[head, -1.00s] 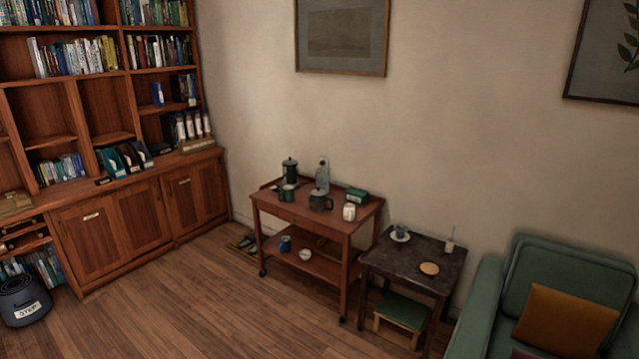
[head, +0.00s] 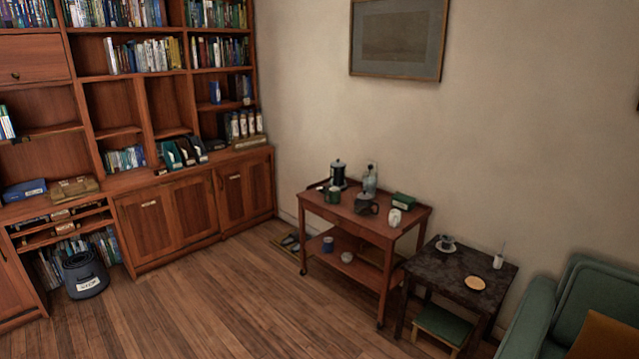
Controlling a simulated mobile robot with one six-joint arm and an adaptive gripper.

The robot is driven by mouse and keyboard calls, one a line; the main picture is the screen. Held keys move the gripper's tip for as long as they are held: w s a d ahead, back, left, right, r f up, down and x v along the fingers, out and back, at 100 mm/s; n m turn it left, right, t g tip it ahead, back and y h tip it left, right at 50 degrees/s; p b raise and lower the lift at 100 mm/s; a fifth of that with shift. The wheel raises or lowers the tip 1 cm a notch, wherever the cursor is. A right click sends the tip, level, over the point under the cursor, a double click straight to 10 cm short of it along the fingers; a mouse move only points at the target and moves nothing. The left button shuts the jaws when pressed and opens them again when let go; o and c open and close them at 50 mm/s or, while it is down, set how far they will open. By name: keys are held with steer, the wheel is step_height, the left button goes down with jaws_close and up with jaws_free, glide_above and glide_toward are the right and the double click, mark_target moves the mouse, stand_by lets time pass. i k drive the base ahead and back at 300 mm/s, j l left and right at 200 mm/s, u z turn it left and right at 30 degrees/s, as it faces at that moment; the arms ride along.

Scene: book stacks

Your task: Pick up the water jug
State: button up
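A pale, clear-looking jug (head: 370,182) stands upright at the back of the top shelf of a reddish wooden trolley (head: 345,214), against the wall. It looks like the water jug, but it is small in view. A dark pot (head: 366,205) in front hides its lower part. A dark, tall press-like pot (head: 338,174) stands to its left, and a green mug (head: 333,196) is at the front left. A green box (head: 403,201) and a white jar (head: 395,217) are to its right. My gripper is not in view.
A dark side table (head: 460,270) with a cup and biscuit-coloured disc stands right of the trolley, a green stool (head: 440,325) under it. A green armchair (head: 535,305) is at the right. The wooden floor in front is clear.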

mark_target(369, 180)
steer(key=i+u, duration=0.1)
steer(key=i, duration=2)
steer(key=i+z, duration=0.2)
steer(key=i, duration=0.3)
steer(key=i+z, duration=0.2)
steer(key=i, duration=0.35)
steer(key=i+j+z, duration=0.2)
steer(key=i, duration=0.3)
steer(key=i+j+z, duration=0.25)
steer(key=i, duration=0.2)
steer(key=i+z, duration=0.2)
steer(key=z, duration=0.15)
steer(key=i+z, duration=0.4)
steer(key=z, duration=0.25)
